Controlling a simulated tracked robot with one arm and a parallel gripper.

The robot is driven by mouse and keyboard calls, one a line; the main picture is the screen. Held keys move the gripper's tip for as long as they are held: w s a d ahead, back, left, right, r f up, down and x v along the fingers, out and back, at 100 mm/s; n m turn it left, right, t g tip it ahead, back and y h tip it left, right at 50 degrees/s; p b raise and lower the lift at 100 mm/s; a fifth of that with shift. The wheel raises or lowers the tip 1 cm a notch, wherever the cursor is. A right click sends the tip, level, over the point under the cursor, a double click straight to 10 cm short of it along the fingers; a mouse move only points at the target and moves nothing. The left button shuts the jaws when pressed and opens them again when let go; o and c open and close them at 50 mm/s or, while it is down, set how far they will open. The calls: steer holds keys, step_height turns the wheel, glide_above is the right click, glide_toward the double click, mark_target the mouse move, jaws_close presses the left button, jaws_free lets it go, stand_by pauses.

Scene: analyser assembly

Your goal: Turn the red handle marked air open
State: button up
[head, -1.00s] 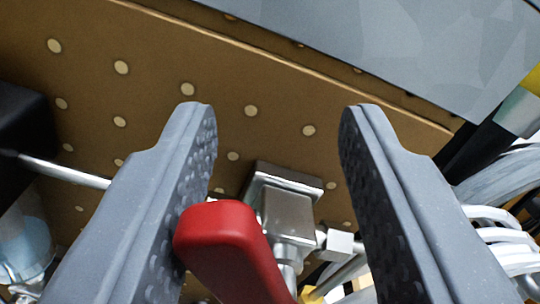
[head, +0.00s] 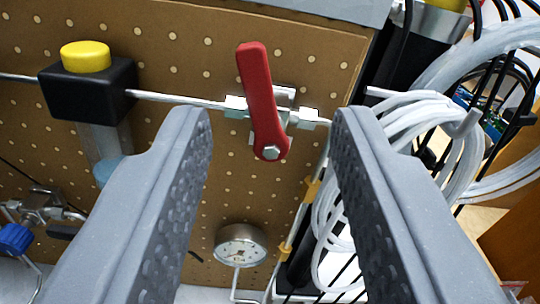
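The red handle (head: 261,98) shows in the head view above the middle, on a silver valve (head: 290,108) fixed to a brown perforated board. The handle points up, leaning slightly left, across the roughly level metal pipe (head: 180,98). Its bolt is at the lower end. No marking on it can be read. My gripper (head: 270,118) is open and empty. Its two grey fingers stand to the left and right of the handle in the picture, and the handle looks farther off, beyond the fingertips, with no contact visible.
A black block with a yellow button (head: 86,57) sits on the pipe at left. A pressure gauge (head: 240,246) is below the valve. Coiled white tubing (head: 425,115) and black cables crowd the right. A blue knob (head: 14,239) is at lower left.

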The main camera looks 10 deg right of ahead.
steer(key=s+r+m+g+p, duration=0.1)
steer(key=s+r+p, duration=0.2)
steer(key=r, duration=0.8)
steer(key=s+a+r+m+g+p, duration=0.1)
steer(key=s+r+p, duration=0.3)
steer(key=s+r, duration=0.3)
steer(key=shift+s+r+p, duration=0.3)
steer(key=shift+r, duration=1.9)
